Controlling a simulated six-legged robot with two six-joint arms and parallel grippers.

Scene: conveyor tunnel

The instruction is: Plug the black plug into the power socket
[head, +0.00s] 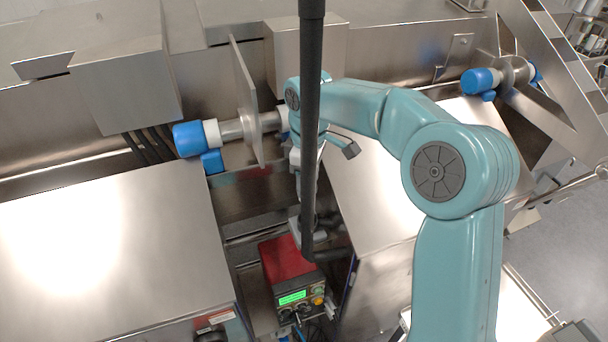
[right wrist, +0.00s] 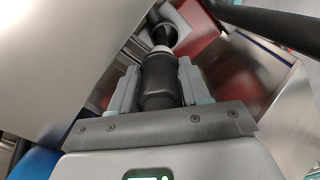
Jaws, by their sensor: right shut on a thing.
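My right gripper (right wrist: 158,90) is shut on a black plug (right wrist: 160,78), a thick black cylinder between its two grey fingers in the right wrist view. Beyond the plug's far end is a pale ring and a dark round part (right wrist: 165,33); I cannot tell whether this is the power socket or whether the plug touches it. In the head view, my teal right arm reaches down to the middle, and its gripper is mostly hidden behind a black pole. The plug cannot be made out clearly there. My left gripper is not in view.
The black pole (head: 311,120) crosses the middle of the head view. A red box (head: 285,260) with a green display stands low between two sloped steel covers (head: 110,240). Blue-capped rollers (head: 188,138) and steel housings (head: 125,90) lie behind.

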